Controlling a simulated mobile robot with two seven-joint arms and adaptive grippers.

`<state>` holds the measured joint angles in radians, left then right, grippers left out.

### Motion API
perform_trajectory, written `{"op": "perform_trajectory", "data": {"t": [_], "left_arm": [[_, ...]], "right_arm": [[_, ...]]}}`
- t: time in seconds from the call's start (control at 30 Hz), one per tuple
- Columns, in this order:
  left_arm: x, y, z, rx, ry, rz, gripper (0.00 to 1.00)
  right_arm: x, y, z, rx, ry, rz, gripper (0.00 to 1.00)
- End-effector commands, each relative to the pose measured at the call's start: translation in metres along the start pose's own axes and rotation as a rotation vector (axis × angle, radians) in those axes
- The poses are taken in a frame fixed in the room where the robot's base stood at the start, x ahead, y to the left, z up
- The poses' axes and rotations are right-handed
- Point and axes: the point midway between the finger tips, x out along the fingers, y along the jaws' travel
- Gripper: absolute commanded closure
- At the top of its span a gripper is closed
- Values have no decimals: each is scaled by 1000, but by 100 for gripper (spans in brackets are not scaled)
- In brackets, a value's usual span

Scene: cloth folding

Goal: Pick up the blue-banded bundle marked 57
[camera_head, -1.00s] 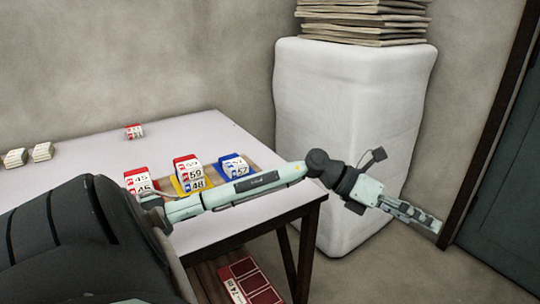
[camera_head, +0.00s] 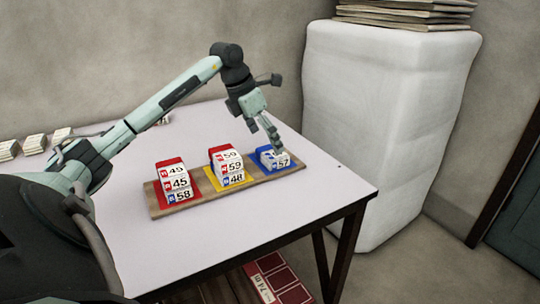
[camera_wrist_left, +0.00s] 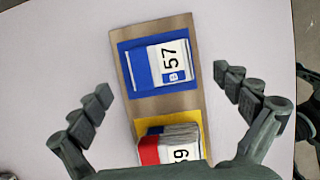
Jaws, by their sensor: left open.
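The blue-banded bundle marked 57 (camera_head: 283,163) lies on the blue square (camera_head: 297,163) at the right end of a wooden board. It also shows in the left wrist view (camera_wrist_left: 172,62), with its blue band and number facing up. My left gripper (camera_head: 270,142) is above and very near it in the head view, partly covering it. In the left wrist view my open left gripper (camera_wrist_left: 163,82) has one finger to each side of the bundle, apart from it.
The board (camera_head: 210,196) also bears a stack on yellow (camera_head: 229,166) and one on red (camera_head: 174,181). More bundles (camera_head: 34,143) lie at the table's back left. A white block (camera_head: 385,130) stands beyond the table's right end. The front of the table (camera_head: 250,225) is clear.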

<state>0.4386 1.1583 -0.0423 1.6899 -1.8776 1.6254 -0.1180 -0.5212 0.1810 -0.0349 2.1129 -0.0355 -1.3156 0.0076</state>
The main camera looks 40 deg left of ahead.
Motion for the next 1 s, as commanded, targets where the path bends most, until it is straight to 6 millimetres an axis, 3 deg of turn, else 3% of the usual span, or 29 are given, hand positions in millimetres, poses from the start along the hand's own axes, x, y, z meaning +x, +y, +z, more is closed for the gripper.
{"op": "perform_trajectory", "data": {"t": [0.2, 0.5, 0.93, 1.0], "left_arm": [[32, 1, 1, 0, 0, -4, 0], [37, 2, 1, 1, 0, -1, 0], [37, 2, 1, 1, 0, -1, 52], [36, 2, 1, 1, -1, -1, 52]], "right_arm": [[8, -2, 2, 1, -5, -5, 60], [9, -2, 2, 2, -4, -5, 60], [9, -2, 2, 2, -5, -5, 60], [9, -2, 2, 2, -5, -5, 60]]}}
